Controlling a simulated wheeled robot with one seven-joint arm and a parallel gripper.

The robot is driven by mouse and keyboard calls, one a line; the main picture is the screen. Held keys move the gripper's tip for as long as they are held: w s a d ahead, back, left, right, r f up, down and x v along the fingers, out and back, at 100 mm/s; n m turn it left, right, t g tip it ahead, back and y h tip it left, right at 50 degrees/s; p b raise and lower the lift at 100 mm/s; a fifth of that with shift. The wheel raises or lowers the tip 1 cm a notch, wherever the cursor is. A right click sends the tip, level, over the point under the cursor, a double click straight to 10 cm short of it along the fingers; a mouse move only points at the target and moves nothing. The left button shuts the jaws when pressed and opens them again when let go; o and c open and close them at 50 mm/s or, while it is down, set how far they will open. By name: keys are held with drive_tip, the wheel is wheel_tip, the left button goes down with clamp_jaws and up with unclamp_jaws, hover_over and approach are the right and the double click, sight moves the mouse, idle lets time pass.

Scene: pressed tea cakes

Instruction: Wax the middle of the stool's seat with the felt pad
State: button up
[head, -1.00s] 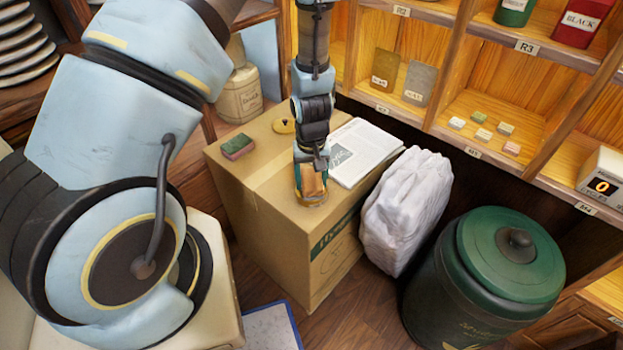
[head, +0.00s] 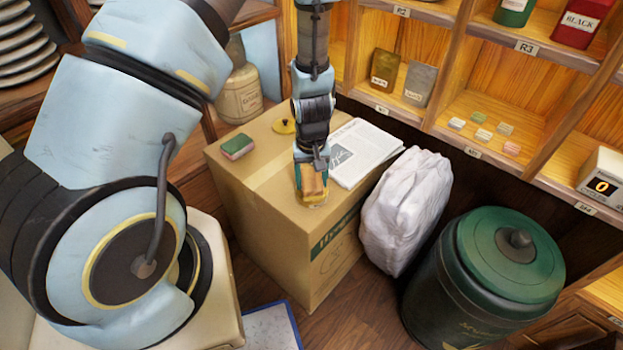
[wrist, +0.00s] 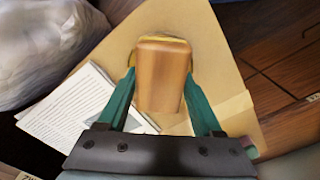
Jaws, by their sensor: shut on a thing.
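My gripper (wrist: 159,100) is shut on a wooden block (wrist: 163,75), which I take to be the back of the felt pad. In the head view my gripper (head: 312,183) holds the block (head: 314,186) low over the front of a cardboard box (head: 265,190). A yellowish rim (wrist: 188,43) shows around the block from below, perhaps a round tin; the block hides most of it. I cannot tell whether the block's underside touches it. No stool seat is recognisable in either view.
A white sack (head: 405,212) and a green lidded bin (head: 490,275) stand to the right. Shelves (head: 460,75) stand behind.

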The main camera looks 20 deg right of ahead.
sight(312, 177)
drive_tip(key=shift+s+a+f, duration=0.1)
drive_tip(key=shift+f, duration=0.05)
drive_tip(key=shift+r+p, duration=3.1)
drive_tip(key=shift+r, duration=0.45)
